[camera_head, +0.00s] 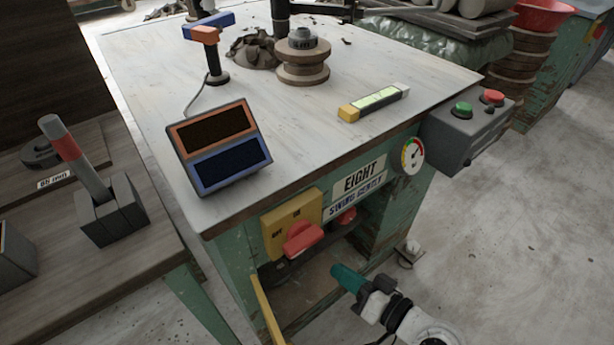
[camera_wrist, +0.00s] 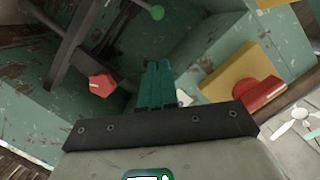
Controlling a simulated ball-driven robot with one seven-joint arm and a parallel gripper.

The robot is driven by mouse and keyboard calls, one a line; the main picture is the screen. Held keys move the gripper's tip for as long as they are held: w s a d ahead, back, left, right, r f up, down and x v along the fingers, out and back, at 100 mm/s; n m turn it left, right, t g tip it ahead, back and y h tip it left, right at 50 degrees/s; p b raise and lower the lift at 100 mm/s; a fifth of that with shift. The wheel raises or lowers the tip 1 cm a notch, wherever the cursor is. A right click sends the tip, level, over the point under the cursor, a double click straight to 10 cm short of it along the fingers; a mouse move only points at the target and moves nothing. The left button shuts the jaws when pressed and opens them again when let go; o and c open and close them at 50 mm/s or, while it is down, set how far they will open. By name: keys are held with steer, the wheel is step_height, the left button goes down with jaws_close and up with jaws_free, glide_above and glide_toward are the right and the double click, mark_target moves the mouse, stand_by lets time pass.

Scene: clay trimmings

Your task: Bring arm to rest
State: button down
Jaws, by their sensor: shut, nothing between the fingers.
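My gripper (camera_head: 338,271) is in the lower middle of the head view, in front of the green workbench (camera_head: 404,196). Its teal fingers are shut together with nothing between them. In the wrist view the closed fingers of my gripper (camera_wrist: 156,84) point toward the bench's open underside. The yellow switch box with a red handle (camera_head: 302,238) is left of and above the fingers in the head view. In the wrist view the red handle (camera_wrist: 260,92) is to the right of the fingers, apart from them.
A red knob (camera_head: 346,216) sits under the bench edge. A grey box with green and red buttons (camera_head: 470,125) juts from the bench's right. A wooden side table (camera_head: 60,235) is left. Floor at right is clear.

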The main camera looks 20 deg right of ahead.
steer(key=shift+f, duration=0.1)
steer(key=s+f+n+g+h, duration=0.2)
steer(key=s+f+n+g, duration=0.1)
steer(key=s+f+g, duration=0.35)
steer(key=s+d+f+g+h, duration=0.1)
steer(key=s+d+g+h, duration=0.55)
steer(key=s, duration=0.65)
step_height(320, 180, up, 27)
steer(key=d+y+p, duration=0.1)
steer(key=d+p, duration=0.1)
steer(key=p, duration=2.5)
steer(key=shift+s+d+m+g, duration=0.2)
steer(key=shift+d+m+g, duration=0.1)
steer(key=shift+m, duration=0.1)
